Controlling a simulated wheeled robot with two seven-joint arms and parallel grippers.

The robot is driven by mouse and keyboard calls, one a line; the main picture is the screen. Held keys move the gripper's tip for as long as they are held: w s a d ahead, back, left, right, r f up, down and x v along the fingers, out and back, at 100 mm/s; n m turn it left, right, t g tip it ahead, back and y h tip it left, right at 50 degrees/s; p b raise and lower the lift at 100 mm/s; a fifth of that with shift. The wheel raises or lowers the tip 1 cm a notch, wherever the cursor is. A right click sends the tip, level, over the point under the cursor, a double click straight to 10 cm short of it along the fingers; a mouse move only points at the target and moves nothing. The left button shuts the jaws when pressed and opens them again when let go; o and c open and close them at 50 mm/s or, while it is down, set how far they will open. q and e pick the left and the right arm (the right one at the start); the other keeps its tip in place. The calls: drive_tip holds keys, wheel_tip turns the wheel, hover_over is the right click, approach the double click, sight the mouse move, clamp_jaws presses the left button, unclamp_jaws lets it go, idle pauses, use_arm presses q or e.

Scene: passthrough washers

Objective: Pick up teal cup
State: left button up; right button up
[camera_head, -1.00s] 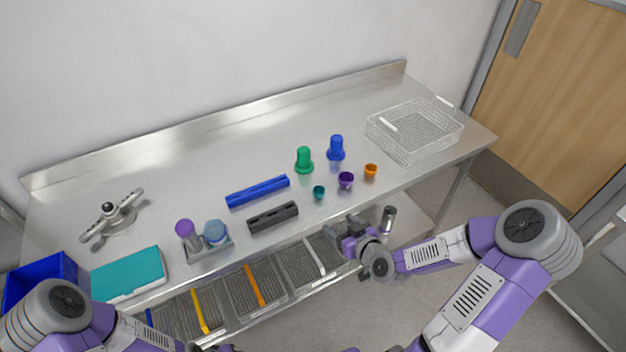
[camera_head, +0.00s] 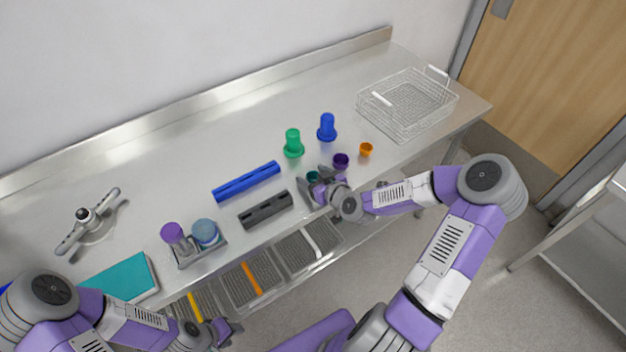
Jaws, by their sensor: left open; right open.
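The small teal cup (camera_head: 312,176) stands on the steel table (camera_head: 150,145), near its front edge. My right gripper (camera_head: 314,184) is at the cup, its open fingers close around or beside it. The gripper partly hides the cup, and I cannot tell whether the fingers touch it. My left gripper (camera_head: 232,330) is open and empty in front of the table at the lower left, far from the cup.
A purple cup (camera_head: 341,160) stands just right of my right gripper, with an orange cup (camera_head: 366,149) beyond. Green (camera_head: 293,144) and blue (camera_head: 327,128) pieces stand behind. A dark grey block (camera_head: 265,209) and blue bar (camera_head: 246,182) lie left. A wire basket (camera_head: 408,103) is at back right.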

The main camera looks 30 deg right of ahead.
drive_tip(key=shift+w, duration=0.1)
drive_tip(key=c, duration=1.1)
drive_tip(key=shift+o, duration=0.2)
